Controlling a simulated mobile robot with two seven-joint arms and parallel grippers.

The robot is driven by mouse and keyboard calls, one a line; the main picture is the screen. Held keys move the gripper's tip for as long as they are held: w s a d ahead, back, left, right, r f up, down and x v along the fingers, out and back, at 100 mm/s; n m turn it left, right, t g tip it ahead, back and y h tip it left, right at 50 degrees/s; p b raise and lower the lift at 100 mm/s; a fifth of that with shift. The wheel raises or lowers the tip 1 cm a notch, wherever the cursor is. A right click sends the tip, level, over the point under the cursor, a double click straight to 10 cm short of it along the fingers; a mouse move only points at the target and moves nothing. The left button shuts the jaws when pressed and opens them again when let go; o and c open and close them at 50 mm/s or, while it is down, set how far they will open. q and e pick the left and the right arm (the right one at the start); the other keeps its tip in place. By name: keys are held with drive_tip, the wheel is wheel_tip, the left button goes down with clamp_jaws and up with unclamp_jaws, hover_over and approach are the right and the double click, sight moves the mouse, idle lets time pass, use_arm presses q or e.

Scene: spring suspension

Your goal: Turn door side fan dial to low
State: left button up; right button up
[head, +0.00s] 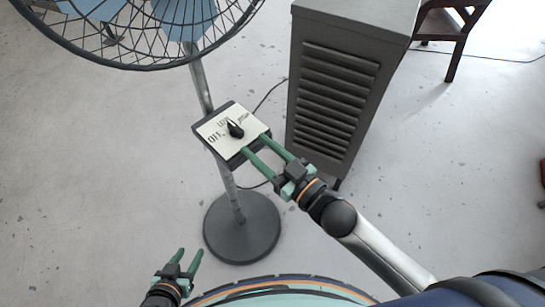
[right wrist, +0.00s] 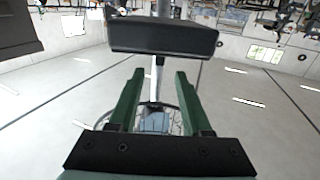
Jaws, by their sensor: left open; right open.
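The fan (head: 190,15) stands on a pole with a round dark base (head: 242,226). Its control box (head: 216,129) has a pale face with lettering and a black dial (head: 235,130). The dial's exact setting is hard to read. My right gripper (head: 255,143) is open and empty, its green fingertips close to the lower right edge of the box; contact cannot be told. In the right wrist view the dark box (right wrist: 163,38) is just beyond the open fingers (right wrist: 153,85), and the dial face is not visible. My left gripper (head: 188,254) is open and empty, low and left of the base.
A grey louvred metal cabinet (head: 350,80) stands just right of the fan, near my right gripper. A dark wooden chair or table (head: 452,30) is at the upper right. A cable (head: 268,95) runs behind the pole. Floor on the left is clear.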

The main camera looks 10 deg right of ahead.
drive_tip(key=shift+v, duration=2.05)
drive_tip(key=s+d+f+m+g+h+p, duration=0.1)
drive_tip(key=s+d+f+m+g+h, duration=0.1)
drive_tip(key=f, duration=0.7)
drive_tip(key=s+d+f+m+g+h+p, duration=0.1)
drive_tip(key=s+d+f+m+g+h, duration=0.1)
drive_tip(key=s+d+f+h, duration=0.3)
drive_tip(key=s+d+f+g, duration=0.1)
drive_tip(key=s+d+f, duration=0.2)
drive_tip(key=s+f, duration=0.1)
drive_tip(key=shift+d+f+m+g+h, duration=0.15)
drive_tip(key=shift+f+m+g+h, duration=0.25)
drive_tip(key=shift+f, duration=0.05)
drive_tip(key=shift+d, duration=0.1)
